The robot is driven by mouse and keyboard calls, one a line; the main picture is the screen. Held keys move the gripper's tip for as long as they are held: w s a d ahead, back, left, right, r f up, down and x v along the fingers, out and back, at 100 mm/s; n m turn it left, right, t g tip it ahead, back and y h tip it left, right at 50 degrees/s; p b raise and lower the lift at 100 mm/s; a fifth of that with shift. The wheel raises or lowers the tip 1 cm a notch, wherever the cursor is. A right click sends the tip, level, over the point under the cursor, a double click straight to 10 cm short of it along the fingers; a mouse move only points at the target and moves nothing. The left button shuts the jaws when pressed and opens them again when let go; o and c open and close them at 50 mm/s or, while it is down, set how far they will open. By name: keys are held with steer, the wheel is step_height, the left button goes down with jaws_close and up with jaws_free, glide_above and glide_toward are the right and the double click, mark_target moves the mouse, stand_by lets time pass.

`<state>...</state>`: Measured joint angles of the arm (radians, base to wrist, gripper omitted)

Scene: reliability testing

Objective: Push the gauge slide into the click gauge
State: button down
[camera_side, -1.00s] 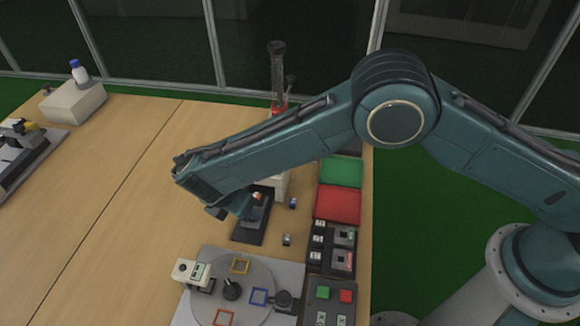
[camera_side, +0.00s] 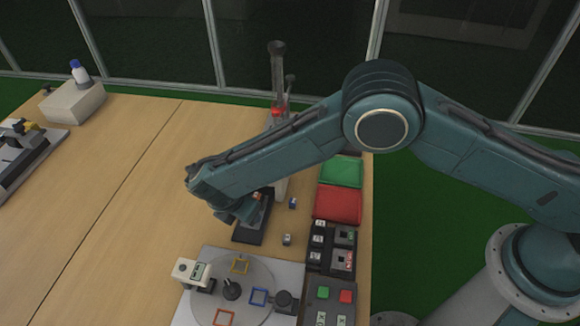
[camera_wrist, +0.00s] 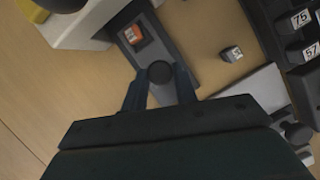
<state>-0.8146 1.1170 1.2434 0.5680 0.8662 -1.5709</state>
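The click gauge, as far as I can tell, is the dark narrow base (camera_side: 249,229) on the table, partly hidden under my arm in the side view. In the wrist view this dark base (camera_wrist: 178,50) carries an orange labelled piece (camera_wrist: 137,35) at its far end and a round black knob (camera_wrist: 160,73), which looks like part of the gauge slide. My gripper (camera_wrist: 160,82) is over the base with its two fingers apart, one on either side of the knob. I cannot tell whether the fingers touch it. In the side view my gripper (camera_side: 240,212) is low over the base.
A small labelled cube (camera_wrist: 231,54) lies right of the base. Red (camera_side: 338,204) and green (camera_side: 341,170) trays and dark labelled boxes (camera_side: 318,240) stand to the right. A round turntable plate (camera_side: 232,290) is in front. A tall stand (camera_side: 278,80) is behind. The table's left-middle is clear.

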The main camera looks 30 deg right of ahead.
steer(key=shift+w+d, duration=1.45)
steer(key=c, duration=1.1)
jaws_free()
steer(key=shift+a+r, duration=0.1)
steer(key=shift+r, duration=0.05)
steer(key=v, duration=1.3)
steer(key=shift+s+a+r, duration=0.15)
steer(key=shift+a+r, duration=0.05)
steer(key=shift+r, duration=0.05)
